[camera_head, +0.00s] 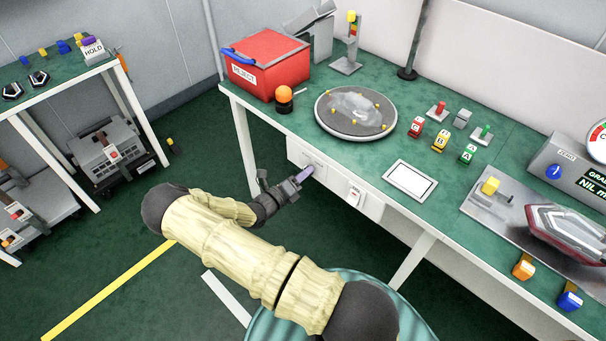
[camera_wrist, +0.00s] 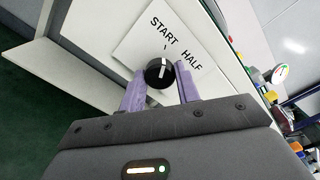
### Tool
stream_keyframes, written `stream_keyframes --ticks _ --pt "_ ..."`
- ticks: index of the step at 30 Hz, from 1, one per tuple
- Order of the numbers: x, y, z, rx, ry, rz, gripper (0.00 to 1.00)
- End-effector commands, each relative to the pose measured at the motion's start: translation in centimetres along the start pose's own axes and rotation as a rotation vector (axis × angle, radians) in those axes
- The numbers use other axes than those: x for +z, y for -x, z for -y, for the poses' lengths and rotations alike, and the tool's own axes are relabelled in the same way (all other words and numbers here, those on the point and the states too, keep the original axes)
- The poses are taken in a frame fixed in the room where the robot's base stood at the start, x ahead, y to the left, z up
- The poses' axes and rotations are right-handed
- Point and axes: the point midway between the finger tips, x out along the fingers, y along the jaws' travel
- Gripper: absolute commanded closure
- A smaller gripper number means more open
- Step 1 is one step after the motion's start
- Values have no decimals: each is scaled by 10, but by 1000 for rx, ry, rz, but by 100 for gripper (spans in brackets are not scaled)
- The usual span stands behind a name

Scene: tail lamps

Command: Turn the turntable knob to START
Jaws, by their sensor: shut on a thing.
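The turntable knob (camera_wrist: 158,72) is a round black knob with a white line, on a white panel (camera_wrist: 140,45) printed START and HALF. Its white line points up in the wrist view, roughly toward the small tick under START. My gripper (camera_wrist: 160,84) has its purple fingers on either side of the knob and is shut on it. In the head view my gripper (camera_head: 306,173) is at the bench's front panel and hides the knob. The grey turntable (camera_head: 335,121) sits on the green bench above, with a clear-looking lamp piece (camera_head: 358,107) on it.
A red REJECT bin (camera_head: 267,80) and an orange beacon (camera_head: 284,96) stand left of the turntable. A white switch (camera_head: 355,196) is on the front panel, right of my gripper. Small coloured blocks and a white tray (camera_head: 410,181) lie to the right.

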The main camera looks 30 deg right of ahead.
Motion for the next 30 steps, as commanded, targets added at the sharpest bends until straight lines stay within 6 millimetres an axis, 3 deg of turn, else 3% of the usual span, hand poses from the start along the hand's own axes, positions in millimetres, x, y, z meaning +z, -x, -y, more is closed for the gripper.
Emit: stream_keyframes --ticks 2,3,6,19,23,30 --pt "0 1 -1 4 1 1 91" --pt "0 1 -1 4 1 1 66" --pt "0 1 -1 3 1 1 46" --pt "1 8 -1 3 -1 2 46" --pt "2 25 -1 3 -1 3 46" --pt "1 72 -1 5 -1 3 46"
